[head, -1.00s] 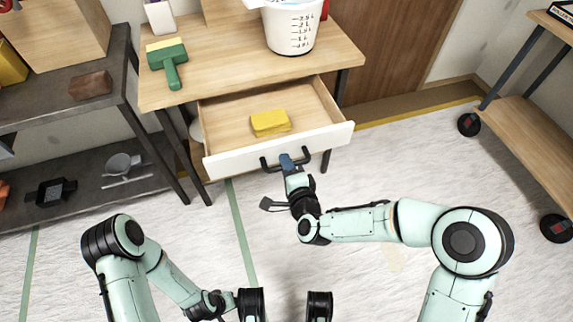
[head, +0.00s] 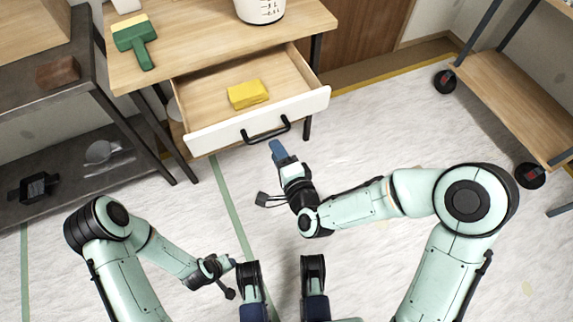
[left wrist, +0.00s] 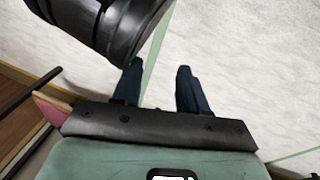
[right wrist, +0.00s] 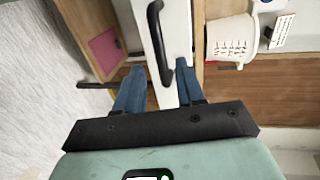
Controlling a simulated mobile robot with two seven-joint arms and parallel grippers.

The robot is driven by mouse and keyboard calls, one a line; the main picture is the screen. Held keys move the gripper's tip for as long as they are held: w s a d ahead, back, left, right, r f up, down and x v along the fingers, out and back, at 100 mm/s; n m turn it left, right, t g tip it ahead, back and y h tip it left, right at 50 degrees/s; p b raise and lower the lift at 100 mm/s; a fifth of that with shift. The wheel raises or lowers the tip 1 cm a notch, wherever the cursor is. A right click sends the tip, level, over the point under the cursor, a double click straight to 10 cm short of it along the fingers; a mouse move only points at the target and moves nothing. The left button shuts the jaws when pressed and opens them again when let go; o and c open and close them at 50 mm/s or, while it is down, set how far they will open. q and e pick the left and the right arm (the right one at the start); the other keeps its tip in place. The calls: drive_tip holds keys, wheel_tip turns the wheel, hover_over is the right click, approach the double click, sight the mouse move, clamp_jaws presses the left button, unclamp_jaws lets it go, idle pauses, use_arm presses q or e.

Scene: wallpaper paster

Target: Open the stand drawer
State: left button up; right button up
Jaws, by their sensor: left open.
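The stand drawer (head: 205,110) is pulled well out of the wooden stand (head: 220,47). Its white front carries a black bar handle (head: 268,133). A yellow sponge-like block (head: 248,94) lies inside. My right gripper (head: 277,150) is just in front of the handle and looks apart from it in the head view. In the right wrist view the right gripper's blue fingers (right wrist: 159,68) are spread, with the handle (right wrist: 155,35) showing between and beyond them. My left gripper (left wrist: 160,70) is open and empty over the floor, away from the drawer.
A dark metal shelf (head: 75,75) is at left, a wheeled wooden cart (head: 510,105) at right. The floor in front of the drawer is open.

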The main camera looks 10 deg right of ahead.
use_arm(q)
drive_tip(key=s+d+r+p, duration=0.2)
drive_tip(key=s+r+p, duration=0.1)
drive_tip(key=r, duration=0.1)
drive_tip(key=s+d+r+g+h+p, duration=0.1)
drive_tip(key=s+d+r+p, duration=0.1)
drive_tip(key=s+r+p, duration=0.1)
drive_tip(key=shift+d+r+m+g, duration=0.3)
drive_tip(key=shift+d+r+m, duration=0.1)
drive_tip(key=shift+r, duration=0.4)
use_arm(e)
drive_tip(key=v, duration=0.6)
use_arm(q)
drive_tip(key=shift+a, duration=0.1)
